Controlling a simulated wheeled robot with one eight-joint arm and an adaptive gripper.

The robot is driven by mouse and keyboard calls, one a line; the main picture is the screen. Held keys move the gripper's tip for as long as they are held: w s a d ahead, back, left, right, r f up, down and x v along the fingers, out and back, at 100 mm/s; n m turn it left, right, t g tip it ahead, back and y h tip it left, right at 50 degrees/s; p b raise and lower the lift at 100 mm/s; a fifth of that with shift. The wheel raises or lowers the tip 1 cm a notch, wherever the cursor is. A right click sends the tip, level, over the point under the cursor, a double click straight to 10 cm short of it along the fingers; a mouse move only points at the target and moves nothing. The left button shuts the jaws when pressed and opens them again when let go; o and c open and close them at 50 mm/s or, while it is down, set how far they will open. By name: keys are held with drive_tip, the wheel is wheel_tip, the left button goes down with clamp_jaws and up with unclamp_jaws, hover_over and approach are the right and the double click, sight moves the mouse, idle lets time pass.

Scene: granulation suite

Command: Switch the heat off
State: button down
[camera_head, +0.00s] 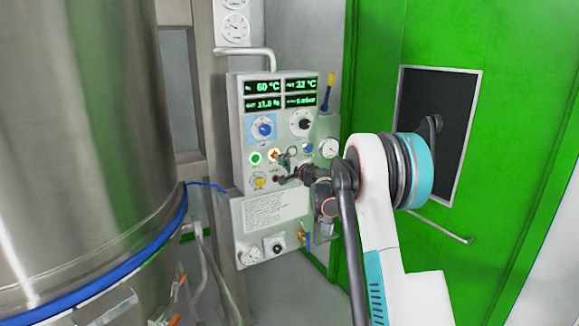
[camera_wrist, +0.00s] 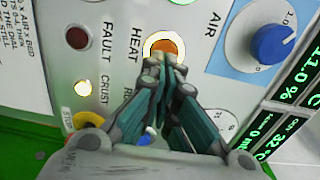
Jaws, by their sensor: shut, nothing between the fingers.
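The control panel (camera_head: 240,115) stands left of my arm in the head view. The orange round heat control (camera_wrist: 163,45), with a bright ring, sits beside the HEAT label (camera_wrist: 136,43) in the wrist view. It shows as a small orange spot (camera_head: 273,155) in the head view. My gripper (camera_wrist: 164,66) is shut and empty. Its fingertips overlap the lower edge of the heat control in the wrist view; I cannot tell whether they touch it. In the head view my gripper (camera_head: 284,174) is at the panel's lower part, just below the orange spot.
The blue AIR knob (camera_wrist: 283,48) is right of the heat control. A dark red FAULT lamp (camera_wrist: 78,38) and a lit CRUST lamp (camera_wrist: 83,88) are left. A green light (camera_head: 255,158) is close by. A large steel vessel (camera_head: 80,130) stands left of the panel.

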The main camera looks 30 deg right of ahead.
drive_tip(key=shift+w, duration=0.55)
